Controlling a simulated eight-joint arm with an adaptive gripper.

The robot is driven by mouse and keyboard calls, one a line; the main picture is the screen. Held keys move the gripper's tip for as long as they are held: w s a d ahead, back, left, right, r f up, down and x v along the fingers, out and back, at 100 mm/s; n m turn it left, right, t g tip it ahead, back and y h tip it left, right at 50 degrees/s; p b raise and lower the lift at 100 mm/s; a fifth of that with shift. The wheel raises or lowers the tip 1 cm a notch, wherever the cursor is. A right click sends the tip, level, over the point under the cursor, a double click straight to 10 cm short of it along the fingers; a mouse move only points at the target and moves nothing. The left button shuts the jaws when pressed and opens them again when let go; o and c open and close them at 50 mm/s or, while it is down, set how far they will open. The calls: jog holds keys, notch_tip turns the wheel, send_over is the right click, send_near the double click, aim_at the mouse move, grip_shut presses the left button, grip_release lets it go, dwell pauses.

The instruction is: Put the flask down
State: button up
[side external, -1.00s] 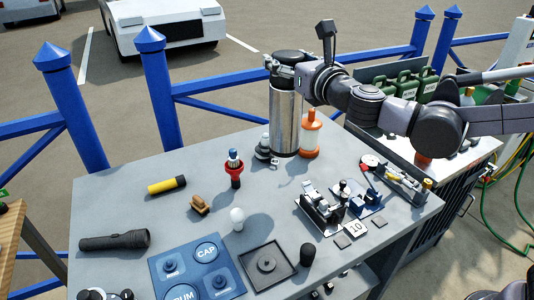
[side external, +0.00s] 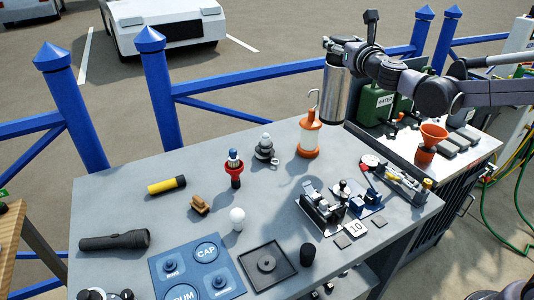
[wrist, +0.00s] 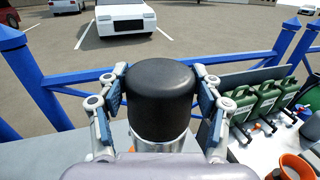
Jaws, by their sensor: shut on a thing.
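The flask (side external: 335,93) is a tall silver cylinder with a black cap. My gripper (side external: 340,48) is shut on its upper part and holds it upright, apparently raised, at the back right edge of the grey table (side external: 130,206). The flask's base shows beside the orange lantern, in front of the green cans. In the wrist view the black cap (wrist: 160,92) sits between my two fingers, with a strip of silver body below it; the flask's lower part is hidden there.
An orange lantern (side external: 309,138) with a hook stands close left of the flask. A grey stacked object (side external: 264,147) and a red holder (side external: 234,167) stand farther left. Green cans (side external: 377,105) and an orange funnel (side external: 430,142) are on the right-hand bench.

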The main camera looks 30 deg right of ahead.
jog(key=d+m+h, duration=0.1)
jog(key=d+h, duration=0.1)
jog(key=d, duration=0.6)
notch_tip(320, 180, down, 15)
jog(key=shift+w+a+g, duration=0.15)
jog(key=shift+a+g, duration=0.15)
dwell(0.7)
jog(key=o, duration=1.8)
